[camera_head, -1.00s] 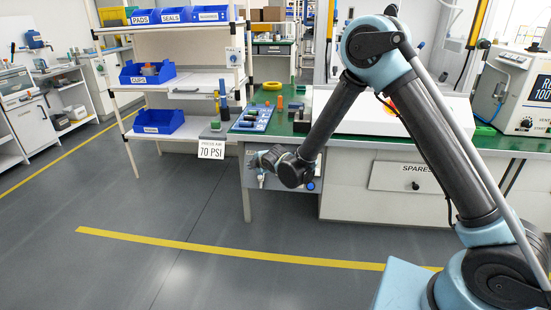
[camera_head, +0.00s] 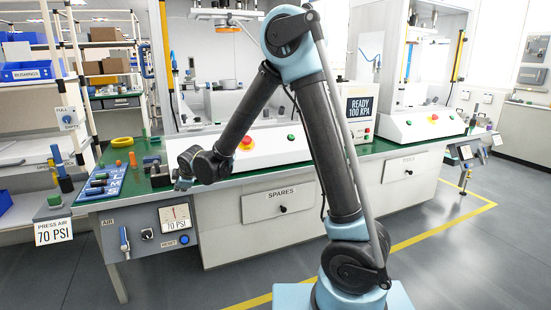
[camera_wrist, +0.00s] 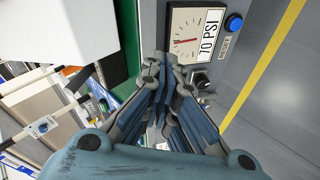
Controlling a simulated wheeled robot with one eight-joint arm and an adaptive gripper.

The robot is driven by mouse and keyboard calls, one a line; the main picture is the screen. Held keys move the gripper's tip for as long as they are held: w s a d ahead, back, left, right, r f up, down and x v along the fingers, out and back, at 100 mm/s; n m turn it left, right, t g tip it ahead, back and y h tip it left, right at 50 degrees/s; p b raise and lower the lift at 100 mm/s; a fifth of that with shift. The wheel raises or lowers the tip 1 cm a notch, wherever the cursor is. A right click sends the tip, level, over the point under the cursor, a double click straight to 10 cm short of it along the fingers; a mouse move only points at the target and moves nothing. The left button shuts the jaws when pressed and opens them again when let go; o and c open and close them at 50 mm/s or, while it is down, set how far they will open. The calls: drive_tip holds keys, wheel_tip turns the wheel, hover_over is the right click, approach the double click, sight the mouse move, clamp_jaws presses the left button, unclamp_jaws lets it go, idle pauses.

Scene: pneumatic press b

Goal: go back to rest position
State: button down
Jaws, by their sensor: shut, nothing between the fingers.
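My gripper (camera_head: 184,180) hangs at the end of my bent arm, in front of the green workbench's front edge in the head view. In the wrist view my gripper (camera_wrist: 170,72) has its blue-padded fingers together, with nothing between them. The head view also shows the gauge (camera_head: 174,215) and RESET button (camera_head: 184,240) below my gripper. Contact with the panel cannot be told.
The green bench (camera_head: 368,158) carries a white press base with a red button (camera_head: 247,142), a blue tool board (camera_head: 102,183) and a yellow ring (camera_head: 122,141). A SPARES drawer (camera_head: 281,204) is in its front. Grey floor (camera_head: 450,255) is free at right.

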drive_tip(key=s+d+r+m+g+h, duration=0.15)
drive_tip(key=d+r+m, duration=0.3)
drive_tip(key=d, duration=1.35)
drive_tip(key=d+r+m+t+h, duration=0.1)
drive_tip(key=d+r+m+h, duration=0.3)
drive_tip(key=d, duration=1.4)
drive_tip(key=s+d+f+m+g, duration=0.2)
drive_tip(key=s+d+m, duration=0.5)
drive_tip(key=s+d, duration=0.5)
drive_tip(key=s+d+f+m+g, duration=0.2)
drive_tip(key=s+d+f+m, duration=0.3)
drive_tip(key=s+d, duration=0.4)
drive_tip(key=s+f, duration=0.1)
drive_tip(key=s, duration=0.2)
drive_tip(key=shift+s+d+m, duration=0.3)
drive_tip(key=shift+m, duration=0.05)
drive_tip(key=shift+h, duration=0.25)
drive_tip(key=shift+w+f, duration=0.2)
drive_tip(key=shift+w, duration=0.25)
